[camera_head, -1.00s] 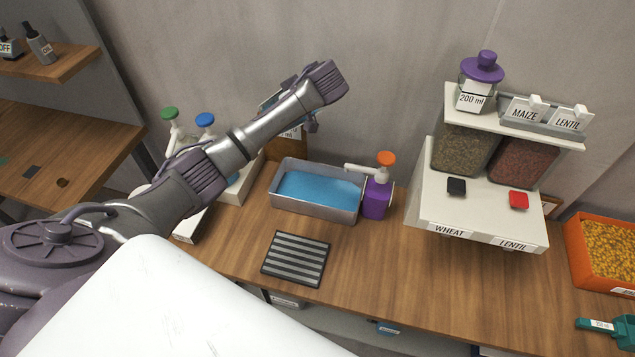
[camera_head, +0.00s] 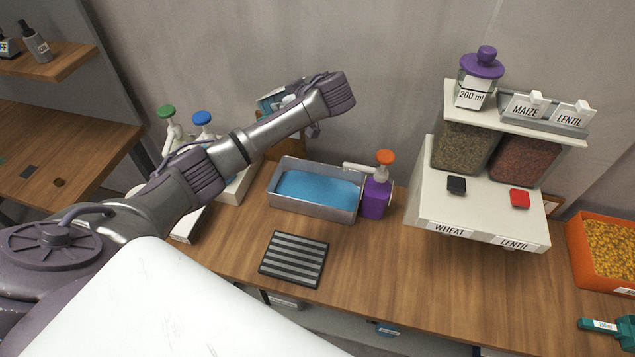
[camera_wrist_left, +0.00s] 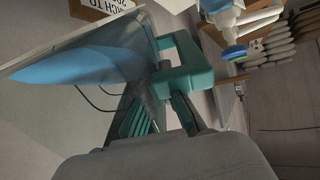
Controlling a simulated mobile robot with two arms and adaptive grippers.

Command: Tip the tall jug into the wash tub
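The wash tub (camera_head: 337,214) is a grey rectangular basin with blue liquid, standing at the back middle of the bench. My left arm reaches in from the left, its wrist above and behind the tub's back left side. My left gripper (camera_wrist_left: 160,92) appears shut on the teal handle (camera_wrist_left: 192,72) of the tall jug. The jug is clear with blue liquid inside (camera_wrist_left: 85,66), and looks tilted in the left wrist view. In the head view my arm hides most of the jug; a bluish part (camera_head: 278,100) shows behind the wrist. My right gripper is out of view.
A purple pump bottle (camera_head: 376,198) with an orange top stands against the tub's right end. Green-topped (camera_head: 167,112) and blue-topped (camera_head: 203,119) pumps stand left. A striped mat (camera_head: 294,259) lies in front.

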